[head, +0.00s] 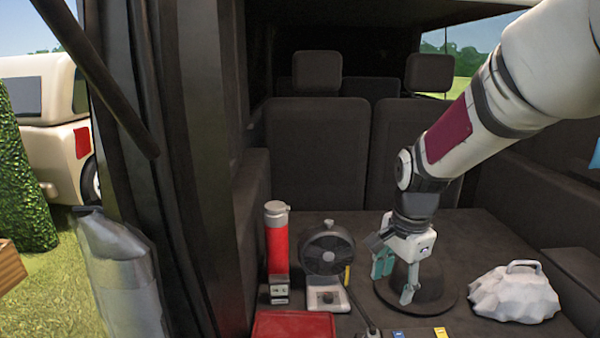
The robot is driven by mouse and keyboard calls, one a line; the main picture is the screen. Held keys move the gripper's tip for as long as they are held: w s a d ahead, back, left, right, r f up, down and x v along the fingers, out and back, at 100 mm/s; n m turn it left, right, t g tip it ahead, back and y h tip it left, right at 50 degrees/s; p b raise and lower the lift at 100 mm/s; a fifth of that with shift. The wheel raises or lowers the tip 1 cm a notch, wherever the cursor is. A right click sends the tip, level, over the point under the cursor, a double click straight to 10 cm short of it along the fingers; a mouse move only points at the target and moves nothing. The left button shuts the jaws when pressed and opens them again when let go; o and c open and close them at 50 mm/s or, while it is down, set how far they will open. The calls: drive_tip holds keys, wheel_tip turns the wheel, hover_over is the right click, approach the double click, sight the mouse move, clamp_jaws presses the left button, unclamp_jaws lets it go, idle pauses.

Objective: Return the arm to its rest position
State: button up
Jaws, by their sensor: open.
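My gripper (396,278) hangs at the end of my white arm, pointing down over the dark floor of the vehicle's cargo area. Its two fingers are apart, and I see nothing between them. It is over or in front of a dark round disc (437,297); I cannot tell whether it touches it. My arm comes in from the upper right and bends at a dark joint above the gripper.
Left of my gripper stand a red cylinder (277,243) with a grey cap and a dark round fan-like device (327,255). A white rocky lump (515,293) with a handle lies to the right. A red case (293,325) is in front. Seats (317,143) stand behind.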

drive_tip(key=s+r+n+t+p, duration=0.1)
drive_tip(key=s+r+n, duration=0.5)
drive_tip(key=s, duration=0.7)
drive_tip(key=s+r+n+t+p, duration=0.2)
drive_tip(key=s+r+n, duration=0.5)
drive_tip(key=s, duration=0.5)
drive_tip(key=shift+s+d+r, duration=0.15)
drive_tip(key=shift+s+r, duration=0.25)
drive_tip(key=shift+r, duration=0.25)
